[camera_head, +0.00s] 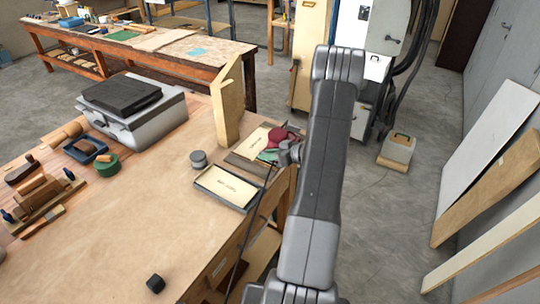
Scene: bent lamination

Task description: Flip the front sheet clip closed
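A dark-rimmed tray (210,191) with a pale labelled sheet (229,186) lies near the right edge of the workbench. Behind it is another pale labelled sheet (252,145), with a dark red object (278,137) and a green piece (268,156) at its right. My gripper (285,157) is small in view, beside the red and green objects and to the right of the tray. Its fingers are too small and partly overlapped to tell open from shut. I cannot make out the front sheet clip or its position.
The workbench (120,240) is clear at the front except for a small black block (155,284). A grey cylinder (198,160) and a tall wooden piece (228,105) stand left of and behind the tray. A grey case (150,120) and wooden tools are farther left.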

